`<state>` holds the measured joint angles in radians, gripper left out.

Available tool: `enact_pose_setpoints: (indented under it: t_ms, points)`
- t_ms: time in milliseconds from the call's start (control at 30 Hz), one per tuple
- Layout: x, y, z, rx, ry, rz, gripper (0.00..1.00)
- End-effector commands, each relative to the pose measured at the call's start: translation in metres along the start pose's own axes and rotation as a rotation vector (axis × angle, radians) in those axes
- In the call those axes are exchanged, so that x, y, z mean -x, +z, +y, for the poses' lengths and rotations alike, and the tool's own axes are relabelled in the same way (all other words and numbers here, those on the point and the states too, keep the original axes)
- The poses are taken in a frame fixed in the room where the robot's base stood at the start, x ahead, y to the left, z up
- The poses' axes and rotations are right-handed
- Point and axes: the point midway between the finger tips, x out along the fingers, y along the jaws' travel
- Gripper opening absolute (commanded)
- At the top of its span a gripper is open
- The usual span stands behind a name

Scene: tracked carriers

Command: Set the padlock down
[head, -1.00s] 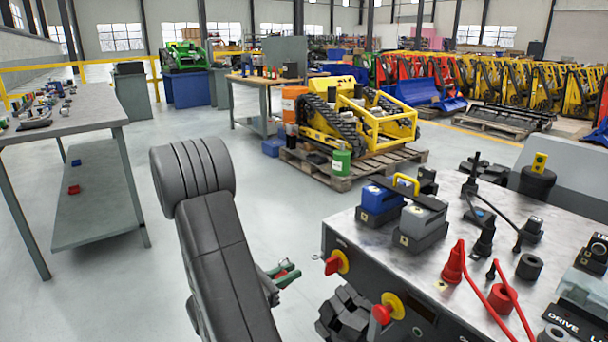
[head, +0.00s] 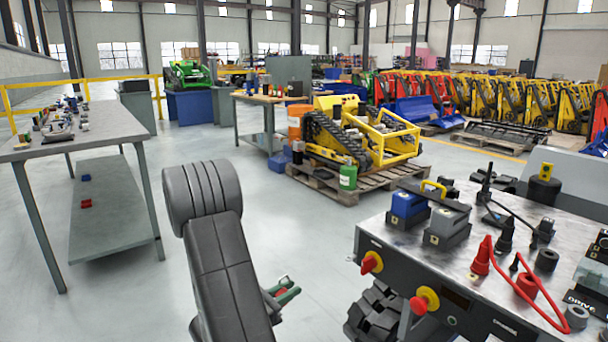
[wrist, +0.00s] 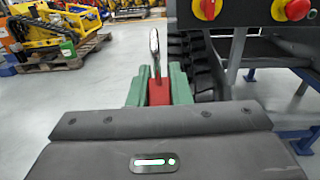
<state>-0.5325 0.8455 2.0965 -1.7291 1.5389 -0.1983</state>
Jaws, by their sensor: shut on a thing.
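A red padlock (wrist: 159,92) with an upright steel shackle is held between the green fingers of my gripper (wrist: 158,88) in the wrist view. My gripper is shut on it. In the head view my gripper (head: 283,294) shows low, partly behind my own arm, over open floor to the left of the metal-topped machine (head: 385,242). Only a little of the padlock shows there. In the wrist view the machine's side, with red knobs (wrist: 207,8) on yellow plates, is to the right of the padlock, apart from it.
The machine top carries blue and grey connectors (head: 447,223), red cables (head: 481,255) and black parts. A workbench (head: 100,127) with small items stands at left; its lower shelf (head: 115,205) holds small red and blue pieces. A yellow tracked carrier (head: 375,140) sits on a pallet. The floor between is clear.

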Motion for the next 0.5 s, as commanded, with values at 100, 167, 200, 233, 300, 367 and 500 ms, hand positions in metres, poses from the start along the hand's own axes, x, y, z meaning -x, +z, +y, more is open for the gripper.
enact_pose_setpoints:
  t_ms: [100, 167, 200, 233, 300, 367, 500]
  points:
    - [-0.010, -0.005, 0.005, 0.000, 0.032, 0.000, 0.00]
    - [-0.015, -0.008, 0.008, 0.000, 0.052, 0.000, 0.00]
    - [-0.019, -0.010, 0.009, 0.001, 0.065, 0.000, 0.00]
    - [-0.022, -0.012, 0.011, 0.001, 0.078, 0.000, 0.00]
    - [-0.030, -0.018, 0.015, 0.001, 0.108, 0.001, 0.00]
    - [-0.038, -0.024, 0.018, 0.002, 0.140, 0.001, 0.00]
    - [-0.056, -0.041, 0.023, 0.002, 0.225, 0.002, 0.00]
